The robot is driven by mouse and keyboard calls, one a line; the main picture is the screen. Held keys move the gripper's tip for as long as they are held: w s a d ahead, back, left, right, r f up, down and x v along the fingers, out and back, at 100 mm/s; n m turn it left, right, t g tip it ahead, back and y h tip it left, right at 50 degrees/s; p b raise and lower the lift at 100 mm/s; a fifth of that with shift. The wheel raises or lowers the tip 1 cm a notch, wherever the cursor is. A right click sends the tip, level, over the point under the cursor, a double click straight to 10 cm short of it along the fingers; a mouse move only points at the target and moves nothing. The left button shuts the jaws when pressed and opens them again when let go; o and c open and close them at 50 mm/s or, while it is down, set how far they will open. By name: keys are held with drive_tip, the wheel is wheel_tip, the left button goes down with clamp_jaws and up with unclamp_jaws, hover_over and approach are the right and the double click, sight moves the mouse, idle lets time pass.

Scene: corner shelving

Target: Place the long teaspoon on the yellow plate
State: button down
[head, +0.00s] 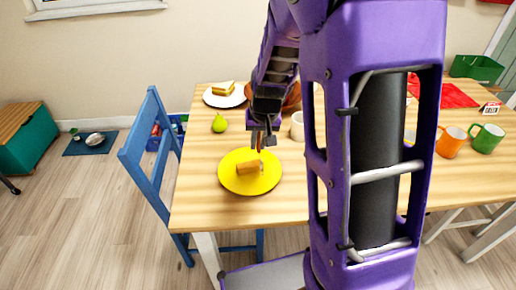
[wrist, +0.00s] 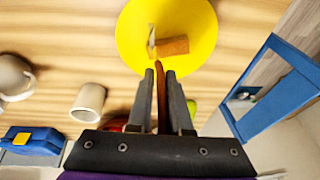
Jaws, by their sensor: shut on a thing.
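The yellow plate (head: 236,183) lies near the front left of the wooden table; it also shows at the top of the wrist view (wrist: 135,22). A brown block-like piece (head: 247,168) is on it, with a small pale thing (wrist: 151,40) at its end. My gripper (head: 262,146) is above the plate's far side, pointing down. In the wrist view its fingers are shut on a thin, reddish-brown, upright thing (wrist: 161,92), apparently the long teaspoon. Its lower end is hard to make out, so I cannot tell whether it touches the plate.
A green pear (head: 219,124) and a white plate with a sandwich (head: 224,88) stand behind. A white cup (head: 297,126) is right of my gripper. Orange (head: 451,142) and green mugs (head: 487,138) stand far right. A blue chair (head: 152,150) is at the left edge.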

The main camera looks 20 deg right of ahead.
drive_tip(key=shift+f, duration=0.8)
drive_tip(key=shift+f, duration=0.15)
drive_tip(key=c, duration=0.8)
unclamp_jaws()
drive_tip(key=shift+c, duration=0.2)
drive_tip(key=p+v, duration=0.2)
drive_tip(key=v, duration=1)
drive_tip(key=shift+w+r, duration=0.1)
drive_tip(key=shift+r, duration=0.15)
